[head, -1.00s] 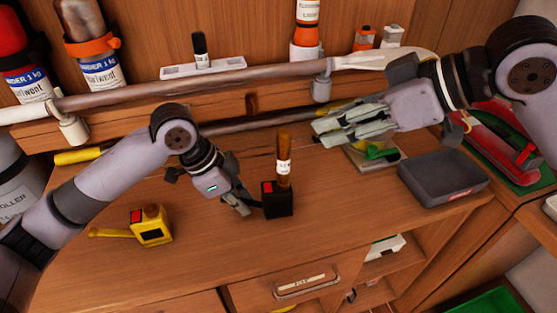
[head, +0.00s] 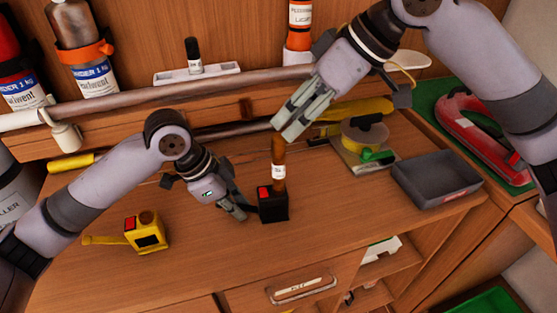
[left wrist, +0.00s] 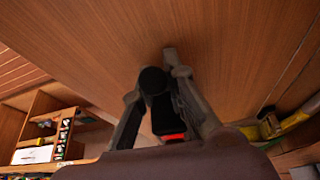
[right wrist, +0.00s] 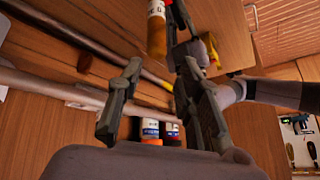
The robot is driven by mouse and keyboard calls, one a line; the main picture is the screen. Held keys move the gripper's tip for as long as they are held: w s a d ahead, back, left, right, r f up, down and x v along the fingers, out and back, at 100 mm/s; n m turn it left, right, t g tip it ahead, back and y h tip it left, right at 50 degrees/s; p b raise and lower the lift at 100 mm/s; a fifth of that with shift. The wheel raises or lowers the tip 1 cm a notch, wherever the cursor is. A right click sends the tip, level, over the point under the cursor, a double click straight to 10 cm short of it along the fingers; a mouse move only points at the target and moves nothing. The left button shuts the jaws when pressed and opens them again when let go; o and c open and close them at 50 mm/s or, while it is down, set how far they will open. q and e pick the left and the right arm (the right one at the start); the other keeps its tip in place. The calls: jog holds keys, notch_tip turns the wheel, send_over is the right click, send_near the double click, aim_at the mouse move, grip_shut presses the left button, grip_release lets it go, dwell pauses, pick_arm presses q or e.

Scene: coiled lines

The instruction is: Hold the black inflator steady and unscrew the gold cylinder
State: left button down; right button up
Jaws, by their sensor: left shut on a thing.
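The black inflator (head: 273,208) stands upright on the bench, with a red patch on top. The gold cylinder (head: 279,174), brown-gold with a white label, rises upright from it. My left gripper (head: 250,208) is shut on the inflator from its left side; the left wrist view shows the black body (left wrist: 163,112) between the fingers. My right gripper (head: 284,128) is open and empty, pointing down just above the cylinder's top. In the right wrist view the cylinder (right wrist: 157,32) lies beyond the spread fingers (right wrist: 160,80).
A yellow tape measure (head: 148,232) sits to the left. A grey tray (head: 437,183) and a tape roll (head: 364,136) are to the right. A rail (head: 190,91) and bottles run along the back. The bench front is clear.

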aim_at(279, 137)
jog(key=a+h, duration=0.1)
jog(key=h, duration=0.1)
jog(key=a+r+h, duration=0.1)
jog(key=shift+w+a+m+g, duration=0.3)
jog(key=shift+w+m+g, duration=0.1)
jog(key=shift+w+a+r+m+h, duration=0.1)
jog(key=shift+a+r+m+h, duration=0.15)
jog(key=shift+h, duration=0.25)
jog(key=shift+w+r+m+h, duration=0.1)
jog(key=shift+r+m+h, duration=0.35)
jog(key=shift+h, duration=0.35)
jog(key=shift+f, duration=4.5)
grip_shut()
